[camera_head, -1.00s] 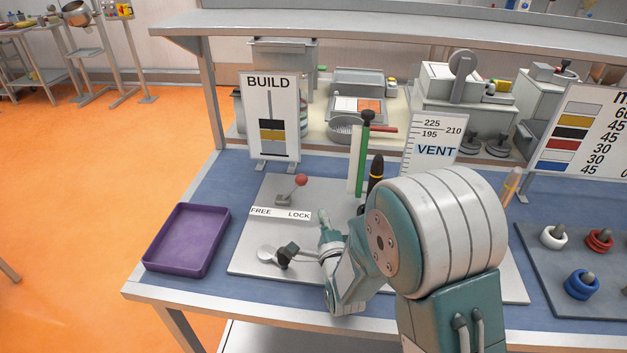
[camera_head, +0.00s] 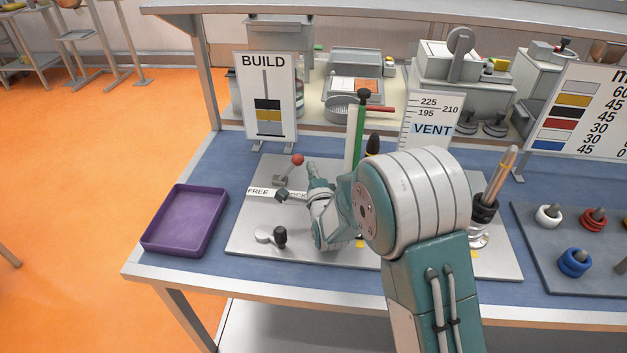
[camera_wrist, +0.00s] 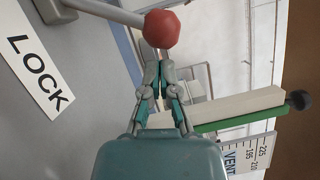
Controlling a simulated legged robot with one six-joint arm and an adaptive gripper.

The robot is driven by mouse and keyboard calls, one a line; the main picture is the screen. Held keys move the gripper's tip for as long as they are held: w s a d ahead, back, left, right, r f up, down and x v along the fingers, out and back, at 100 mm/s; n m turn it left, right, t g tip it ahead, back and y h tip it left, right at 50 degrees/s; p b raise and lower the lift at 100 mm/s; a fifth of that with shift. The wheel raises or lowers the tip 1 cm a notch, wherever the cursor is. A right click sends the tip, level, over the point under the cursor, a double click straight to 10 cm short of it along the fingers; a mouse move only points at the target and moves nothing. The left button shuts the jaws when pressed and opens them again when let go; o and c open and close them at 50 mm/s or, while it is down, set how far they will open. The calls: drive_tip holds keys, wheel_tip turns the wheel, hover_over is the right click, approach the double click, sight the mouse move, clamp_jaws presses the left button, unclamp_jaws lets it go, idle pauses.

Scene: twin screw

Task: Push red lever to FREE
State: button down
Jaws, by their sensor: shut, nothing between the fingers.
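The red lever is a grey rod with a red ball (camera_head: 297,160) on top, rising from a small base (camera_head: 282,180) behind the FREE/LOCK label (camera_head: 258,192). The rod leans right, toward the LOCK side. In the wrist view the red ball (camera_wrist: 161,28) is just beyond my fingertips, and the LOCK word (camera_wrist: 42,75) lies at the left. My gripper (camera_head: 311,167) is just right of the ball in the head view. Its fingers (camera_wrist: 153,68) are together and empty. I cannot tell whether the tips touch the ball. My arm partly covers the label's LOCK end in the head view.
A black-knobbed crank (camera_head: 280,237) stands at the panel's (camera_head: 245,240) front. A purple tray (camera_head: 185,222) is at the left. A green-and-white upright (camera_head: 354,135) stands behind my arm, near the VENT sign (camera_head: 430,122). The BUILD sign (camera_head: 268,97) stands behind the lever.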

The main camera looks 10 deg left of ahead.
sight(298, 155)
drive_tip(key=shift+w+a, duration=0.15)
drive_tip(key=shift+w, duration=0.2)
drive_tip(key=shift+r, duration=0.1)
drive_tip(key=shift+a+r+n, duration=0.2)
drive_tip(key=shift+a+n, duration=0.05)
drive_tip(key=shift+n, duration=0.15)
drive_tip(key=shift+a+r+n, duration=0.2)
drive_tip(key=shift+r+n, duration=0.05)
drive_tip(key=shift+n, duration=0.05)
drive_tip(key=shift+s+a+r+n+g, duration=0.1)
drive_tip(key=shift+a+r+n+g, duration=0.3)
drive_tip(key=shift+n, duration=0.1)
drive_tip(key=shift+a+r+n+g, duration=0.3)
drive_tip(key=shift+a+r+n, duration=0.15)
drive_tip(key=shift+a+n, duration=0.2)
drive_tip(key=a+r+n+g+h, duration=0.1)
drive_tip(key=a+n+h, duration=0.1)
drive_tip(key=a+n, duration=0.4)
drive_tip(key=shift+s+a+g+h, duration=0.3)
drive_tip(key=shift+a+h, duration=0.1)
drive_tip(key=shift+a, duration=1.25)
